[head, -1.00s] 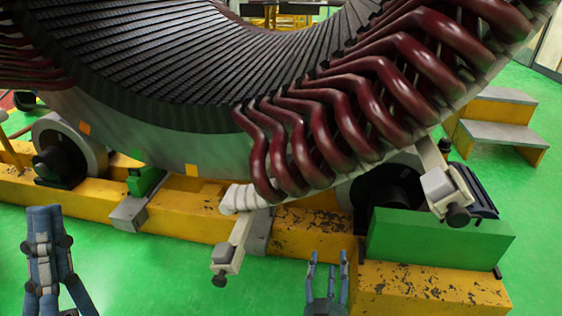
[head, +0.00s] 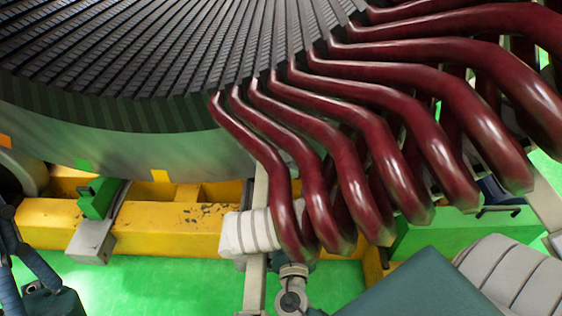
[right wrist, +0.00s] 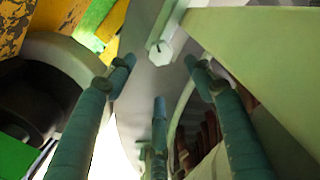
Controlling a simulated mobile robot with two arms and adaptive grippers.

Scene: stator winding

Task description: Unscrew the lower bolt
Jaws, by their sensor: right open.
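In the right wrist view a pale hexagonal bolt head (right wrist: 160,53) sits at the end of a grey bar. My right gripper (right wrist: 160,76) has its three fingers spread around the space just below the bolt. They look apart from it and hold nothing. In the head view the lower clamp bar (head: 256,278), with a white wrapping (head: 247,232), stands below the dark red coils (head: 345,180). The bolt cannot be made out there, and neither can my right fingers. My left gripper (head: 22,268) is cut off at the left edge.
The large stator (head: 140,150) fills the upper part of the head view. A yellow beam (head: 110,228) runs beneath it, with a green block (head: 98,197) on it. A pale slanted bar (right wrist: 262,70) lies close to the right fingers.

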